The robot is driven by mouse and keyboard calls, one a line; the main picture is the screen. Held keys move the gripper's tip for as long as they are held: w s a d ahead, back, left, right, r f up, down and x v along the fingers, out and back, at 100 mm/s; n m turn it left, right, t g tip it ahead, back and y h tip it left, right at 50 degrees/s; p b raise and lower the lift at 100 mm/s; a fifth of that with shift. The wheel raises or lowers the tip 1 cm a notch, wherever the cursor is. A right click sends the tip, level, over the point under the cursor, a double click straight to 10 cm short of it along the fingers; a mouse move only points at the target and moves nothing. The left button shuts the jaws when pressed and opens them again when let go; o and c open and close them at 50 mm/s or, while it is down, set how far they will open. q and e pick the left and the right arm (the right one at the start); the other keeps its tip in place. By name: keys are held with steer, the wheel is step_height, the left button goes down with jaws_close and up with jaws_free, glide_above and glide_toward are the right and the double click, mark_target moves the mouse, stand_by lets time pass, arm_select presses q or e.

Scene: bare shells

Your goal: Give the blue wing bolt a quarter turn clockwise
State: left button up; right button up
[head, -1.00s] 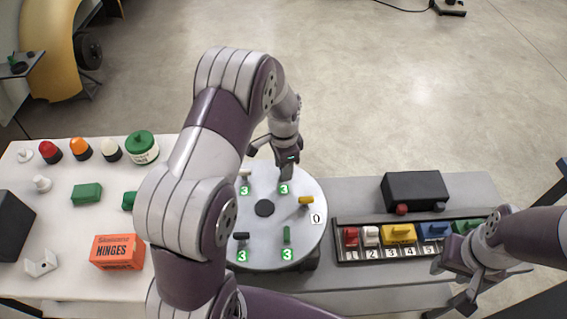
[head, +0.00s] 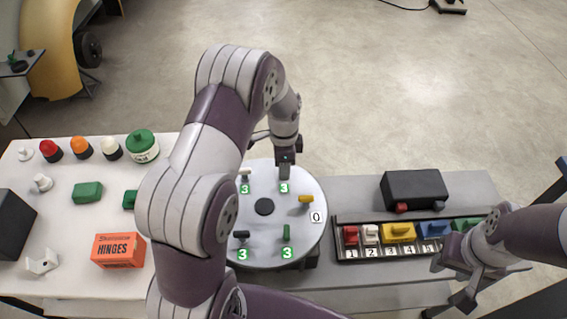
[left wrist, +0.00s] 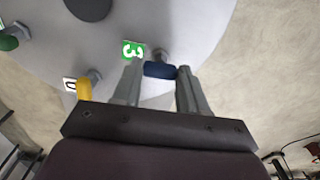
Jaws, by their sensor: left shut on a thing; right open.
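The blue wing bolt (left wrist: 160,69) shows in the left wrist view on the round grey plate (left wrist: 195,25), beside a green label with a 3 (left wrist: 133,50). My left gripper (left wrist: 160,78) is shut on it, one finger at each end of the wing. In the head view my left gripper (head: 284,172) points down at the far part of the plate (head: 264,180) and hides the blue bolt. My right gripper (head: 455,285) is open and empty at the lower right, in front of the tray of coloured blocks.
The plate also bears a yellow bolt (head: 306,199) by a 0 label, a green bolt (head: 287,233), a black bolt (head: 241,237) and a pale bolt (head: 244,174). A numbered tray (head: 345,254) and a black box (head: 415,189) stand to the right. An orange hinges box (head: 118,251) lies left.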

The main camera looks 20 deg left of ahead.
arm_select(q)
steer(key=o, duration=1.1)
steer(key=shift+c, duration=0.2)
step_height(320, 180, up, 13)
steer(key=shift+f, duration=0.1)
